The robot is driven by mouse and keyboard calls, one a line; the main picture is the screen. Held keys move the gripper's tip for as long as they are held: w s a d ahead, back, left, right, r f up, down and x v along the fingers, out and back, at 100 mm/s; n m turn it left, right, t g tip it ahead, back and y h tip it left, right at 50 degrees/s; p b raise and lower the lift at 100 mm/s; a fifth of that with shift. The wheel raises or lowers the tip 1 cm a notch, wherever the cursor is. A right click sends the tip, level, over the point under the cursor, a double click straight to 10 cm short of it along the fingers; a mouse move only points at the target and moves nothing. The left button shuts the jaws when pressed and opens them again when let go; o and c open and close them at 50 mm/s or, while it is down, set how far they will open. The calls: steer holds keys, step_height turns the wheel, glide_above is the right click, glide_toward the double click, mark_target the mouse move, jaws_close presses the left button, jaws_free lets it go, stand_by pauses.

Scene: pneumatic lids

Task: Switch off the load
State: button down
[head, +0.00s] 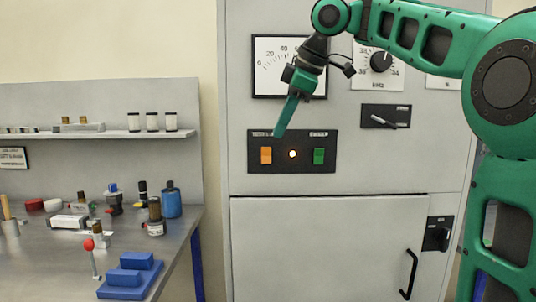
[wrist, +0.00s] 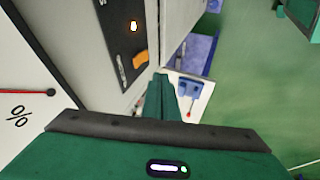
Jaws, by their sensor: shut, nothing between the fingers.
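A grey cabinet carries a black switch panel (head: 265,165) with an orange rocker switch (head: 266,155), a lit lamp (head: 292,154) and a green rocker switch (head: 318,156). The labels are too small to read surely. My gripper (head: 279,132) is shut and empty, pointing down at the panel's top edge, above and between the orange switch and the lamp. In the wrist view its fingers (wrist: 160,98) are together, below and right of the orange switch (wrist: 140,60); the lit lamp (wrist: 134,26) shows above. I cannot tell whether the fingers touch the panel.
A meter (head: 270,75) sits partly behind my arm. A kHz dial (head: 381,62), a lever switch (head: 385,117) and a rotary switch (head: 438,234) are to the right. A cabinet door handle (head: 409,275) sticks out below. A cluttered workbench (head: 185,225) stands left.

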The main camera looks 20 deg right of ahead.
glide_toward(264, 162)
step_height(264, 162, down, 3)
steer(key=s+a, duration=0.1)
steer(key=a, duration=0.1)
steer(key=shift+w+d+f, duration=0.15)
steer(key=shift+w+f, duration=0.15)
steer(key=shift+w, duration=0.2)
steer(key=shift+w+d+f, duration=0.15)
steer(key=shift+w+f, duration=0.15)
steer(key=shift+w, duration=0.15)
steer(key=shift+w+d+f, duration=0.15)
steer(key=shift+w+f, duration=0.1)
steer(key=shift+w, duration=0.6)
steer(key=shift+r, duration=0.1)
steer(key=shift+r, duration=0.65)
